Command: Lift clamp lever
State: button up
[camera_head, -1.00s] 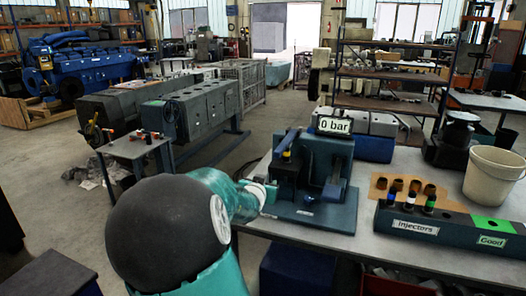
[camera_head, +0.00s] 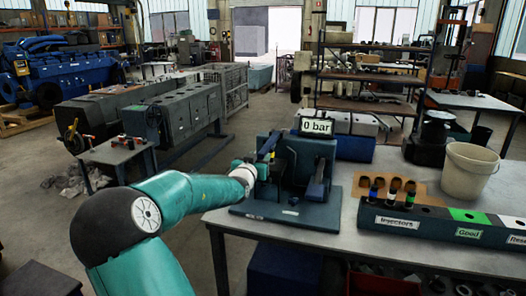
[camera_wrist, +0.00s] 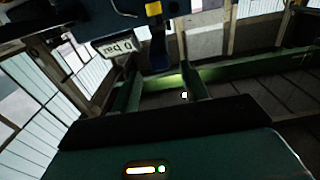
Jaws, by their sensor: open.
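The test stand (camera_head: 335,187) is a dark blue block with a base plate at the near-left part of the bench. The clamp lever (camera_head: 267,147), blue with a yellow mark, stands at its left side. My white wrist end is right beside the lever in the head view, and the fingers are hard to make out there. In the wrist view my gripper (camera_wrist: 162,74) is open, with its two fingers apart. A blue bar with a yellow patch (camera_wrist: 153,9), which looks like the lever, reaches down toward the gap between them. I cannot tell whether they touch.
A "0 bar" display (camera_head: 317,127) sits atop the stand and shows tilted in the wrist view (camera_wrist: 117,46). An injector rack (camera_head: 400,222) and a white bucket (camera_head: 469,172) are to the right on the bench (camera_head: 330,240).

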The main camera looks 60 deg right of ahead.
aim_at(267, 146)
jog(key=d, duration=0.3)
jog(key=w+d, duration=0.1)
jog(key=d, duration=0.2)
jog(key=shift+w+d+f, duration=0.1)
jog(key=shift+w+d, duration=0.05)
jog(key=shift+d, duration=0.25)
grip_shut()
